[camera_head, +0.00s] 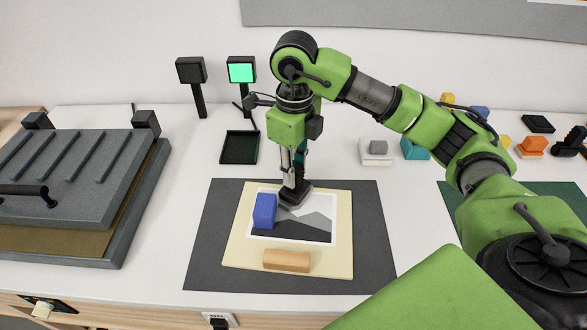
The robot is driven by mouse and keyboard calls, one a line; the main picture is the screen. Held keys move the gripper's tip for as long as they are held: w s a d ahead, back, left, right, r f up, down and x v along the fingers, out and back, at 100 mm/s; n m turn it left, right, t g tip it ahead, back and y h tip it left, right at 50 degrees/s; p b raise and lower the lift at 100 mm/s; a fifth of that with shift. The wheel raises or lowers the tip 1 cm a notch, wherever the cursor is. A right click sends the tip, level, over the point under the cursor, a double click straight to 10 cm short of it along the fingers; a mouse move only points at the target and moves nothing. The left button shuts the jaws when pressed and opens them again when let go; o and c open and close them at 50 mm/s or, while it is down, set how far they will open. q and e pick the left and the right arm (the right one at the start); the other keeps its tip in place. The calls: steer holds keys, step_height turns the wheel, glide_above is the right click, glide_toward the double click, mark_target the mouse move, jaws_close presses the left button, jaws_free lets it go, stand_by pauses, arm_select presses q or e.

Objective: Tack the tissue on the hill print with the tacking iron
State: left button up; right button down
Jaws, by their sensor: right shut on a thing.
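The hill print (300,228), a grey mountain picture with a white border, lies on a cream sheet (238,232) on a dark grey mat (368,270). My right gripper (292,165) points straight down above the print's top edge and is shut on the tacking iron (295,194). The iron's dark foot is at the print's upper edge; I cannot tell whether it touches. A blue block (264,211) stands on the print's left side. A wooden block (287,261) lies along the lower edge of the cream sheet. No tissue can be made out. My left gripper is not in view.
A large grey press (75,190) fills the left. A black tray (240,147) and two posts, one with a green-lit panel (241,72), stand behind the mat. Small coloured blocks and an orange item (532,146) sit at the back right, beyond my arm.

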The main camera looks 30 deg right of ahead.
steer(key=shift+s+d+b, duration=0.3)
steer(key=shift+s+d, duration=0.35)
steer(key=shift+d, duration=0.25)
steer(key=shift+s+d+b, duration=0.3)
steer(key=shift+s+d, duration=0.35)
steer(key=shift+d, duration=0.2)
steer(key=shift+s+d+f+b, duration=0.1)
steer(key=shift+s+d+b, duration=0.3)
steer(key=shift+d, duration=0.15)
steer(key=shift+s+d+b, duration=0.5)
steer(key=shift+s+d, duration=0.55)
steer(key=shift+d, duration=0.2)
steer(key=shift+r, duration=0.2)
step_height(320, 180, up, 7)
steer(key=p, duration=0.5)
